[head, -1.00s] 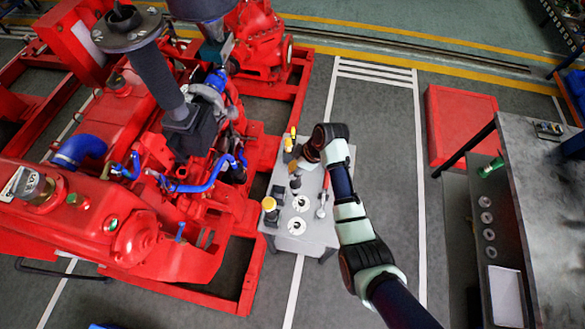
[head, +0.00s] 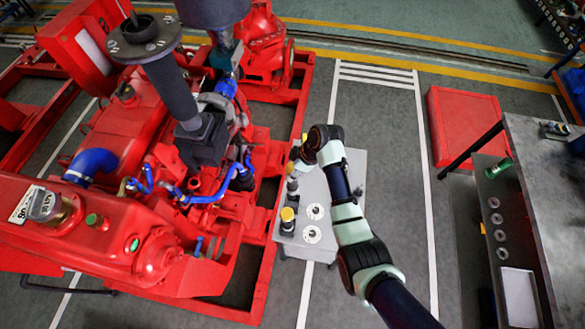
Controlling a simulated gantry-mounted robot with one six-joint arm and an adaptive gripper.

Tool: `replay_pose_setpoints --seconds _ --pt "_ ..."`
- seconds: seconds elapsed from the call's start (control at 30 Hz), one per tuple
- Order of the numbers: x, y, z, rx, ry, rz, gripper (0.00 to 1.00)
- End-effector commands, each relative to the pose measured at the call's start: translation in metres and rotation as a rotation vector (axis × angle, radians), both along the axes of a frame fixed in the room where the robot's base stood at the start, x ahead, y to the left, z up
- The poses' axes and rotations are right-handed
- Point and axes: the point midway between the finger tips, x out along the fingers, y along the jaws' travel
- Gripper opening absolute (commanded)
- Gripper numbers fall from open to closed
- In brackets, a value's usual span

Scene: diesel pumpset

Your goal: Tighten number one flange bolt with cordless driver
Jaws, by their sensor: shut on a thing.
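My gripper (head: 298,160) is over the upper left part of a small grey tool table (head: 345,190), beside the red diesel pumpset (head: 125,200). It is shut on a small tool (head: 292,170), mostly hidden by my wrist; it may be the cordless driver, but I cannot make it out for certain. A dark tool with a yellow top (head: 288,214) stands at the table's left edge, apart from the gripper. The number one flange bolt cannot be picked out at this distance.
Two white discs (head: 314,211) lie on the table. Blue hoses (head: 205,194) and a dark vertical pipe (head: 172,88) stick out from the pumpset near the arm. A red box (head: 465,120) and a metal workbench (head: 550,190) stand right. The floor between is clear.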

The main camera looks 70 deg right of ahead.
Motion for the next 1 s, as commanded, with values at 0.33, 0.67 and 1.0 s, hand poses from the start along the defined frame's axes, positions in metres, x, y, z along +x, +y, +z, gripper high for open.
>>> replay_pose_setpoints --seconds 0.33,0.67,1.0 --pt "0.000 0.000 -0.044 -0.001 -0.001 0.001 0.00" --pt "0.000 0.000 -0.085 -0.001 -0.001 0.001 0.00" --pt "0.001 -0.001 -0.118 -0.002 -0.002 0.000 0.00"
